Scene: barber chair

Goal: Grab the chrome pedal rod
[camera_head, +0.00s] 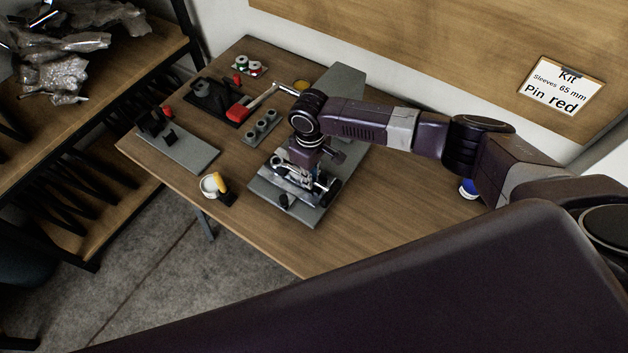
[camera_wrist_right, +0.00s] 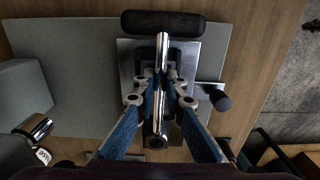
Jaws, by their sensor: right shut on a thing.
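The chrome pedal rod (camera_wrist_right: 162,45) shows in the right wrist view as a bright shaft running up the middle, between my fingers. Its upper end points toward a black padded bar (camera_wrist_right: 163,22). My right gripper (camera_wrist_right: 161,84) has its fingers closed on the rod from both sides. In the head view my right gripper (camera_head: 307,174) reaches down over a metal mechanism on a grey plate (camera_head: 308,212); the rod is hard to pick out there. The fingers and wrist hide part of the mechanism. My left gripper is not in view.
A grey plate with black and red parts (camera_head: 186,152), a red-handled tool (camera_head: 240,110), a grey block with holes (camera_head: 262,127) and a white cup (camera_head: 209,186) stand left on the wooden table. The table's front right (camera_head: 370,220) is clear. A shelf (camera_head: 110,85) stands far left.

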